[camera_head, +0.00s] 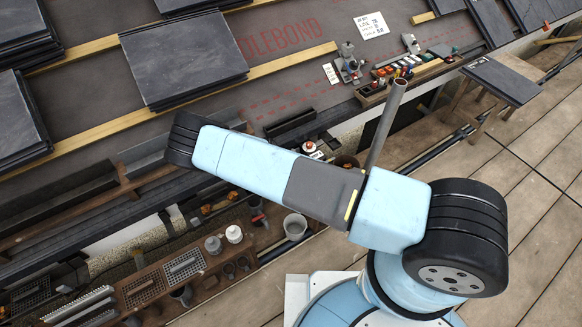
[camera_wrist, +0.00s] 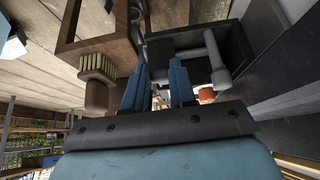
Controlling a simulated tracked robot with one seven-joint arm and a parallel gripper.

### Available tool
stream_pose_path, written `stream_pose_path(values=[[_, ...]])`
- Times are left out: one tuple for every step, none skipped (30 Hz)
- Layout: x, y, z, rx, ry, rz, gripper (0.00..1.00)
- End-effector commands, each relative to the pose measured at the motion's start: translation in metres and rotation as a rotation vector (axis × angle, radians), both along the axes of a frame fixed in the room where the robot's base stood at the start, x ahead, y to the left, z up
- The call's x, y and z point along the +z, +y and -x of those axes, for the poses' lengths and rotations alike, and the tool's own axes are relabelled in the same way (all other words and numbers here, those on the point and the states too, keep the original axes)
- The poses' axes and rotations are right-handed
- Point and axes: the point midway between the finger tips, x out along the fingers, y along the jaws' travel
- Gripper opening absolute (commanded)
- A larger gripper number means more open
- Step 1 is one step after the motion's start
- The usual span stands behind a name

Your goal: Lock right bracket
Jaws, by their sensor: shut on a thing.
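In the wrist view my gripper (camera_wrist: 160,88) has two blue fingers with a narrow gap between them. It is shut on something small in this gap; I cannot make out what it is. Just beyond and to the right of the fingers is a dark box-like channel (camera_wrist: 238,42). A grey rounded bar (camera_wrist: 213,48) stands in front of it, close to the right finger. I cannot tell whether this bar is part of the right bracket. In the head view my arm crosses the middle and hides the gripper, and I cannot pick out the bracket.
In the wrist view a wooden box (camera_wrist: 100,28) and a brush (camera_wrist: 97,68) are close on the left. In the head view slates (camera_head: 183,55) lie on the roof, a tool rack (camera_head: 160,281) stands below the eave, and a bucket (camera_head: 295,226) stands nearby.

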Motion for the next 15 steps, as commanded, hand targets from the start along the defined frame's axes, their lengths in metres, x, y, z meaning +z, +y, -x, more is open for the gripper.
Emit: stream_pose_path(values=[[-0.005,-0.002,0.005,0.002,-0.005,0.028,0.0],[-0.006,-0.002,0.005,0.002,-0.014,0.039,0.0],[-0.006,-0.001,0.005,0.002,-0.023,0.054,0.0],[-0.007,-0.002,0.005,0.001,-0.031,0.066,0.0],[-0.008,-0.001,0.005,0.002,-0.039,0.077,0.0],[-0.009,-0.002,0.005,0.001,-0.048,0.091,0.0],[-0.009,-0.001,0.006,0.002,-0.054,0.101,0.0],[-0.01,-0.001,0.005,0.0,-0.061,0.11,0.0],[-0.011,-0.001,0.006,0.001,-0.069,0.122,0.0],[-0.012,0.0,0.006,-0.001,-0.076,0.13,0.0],[-0.012,0.0,0.006,0.0,-0.081,0.139,0.0],[-0.013,-0.001,0.006,-0.002,-0.088,0.149,0.0],[-0.014,-0.001,0.006,-0.002,-0.093,0.156,0.0],[-0.014,0.0,0.006,-0.002,-0.097,0.162,0.0],[-0.015,0.0,0.006,-0.003,-0.103,0.17,0.0]])
